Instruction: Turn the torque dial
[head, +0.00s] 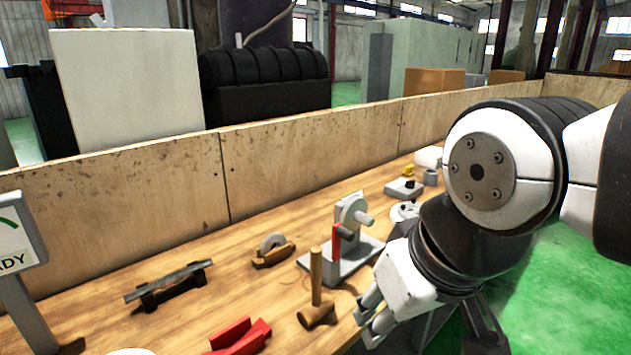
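No part in view is clearly marked as the torque dial. A pale round disc (403,211) with a dark spot lies on the bench, partly hidden behind my arm; I cannot tell if it is the dial. A grey stand with an upright pale wheel (352,215), a stub shaft and a red handle stands left of it. My gripper (369,314) is at the bench's front edge, pointing down and left, in front of the stand. Its fingers look apart, with nothing seen between them.
A wooden mallet (317,312) stands just left of my gripper. A red block (240,337), a small wheel on a wooden holder (272,250) and a metal bar on a black rest (168,284) lie further left. A wooden wall (300,155) closes the bench's back.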

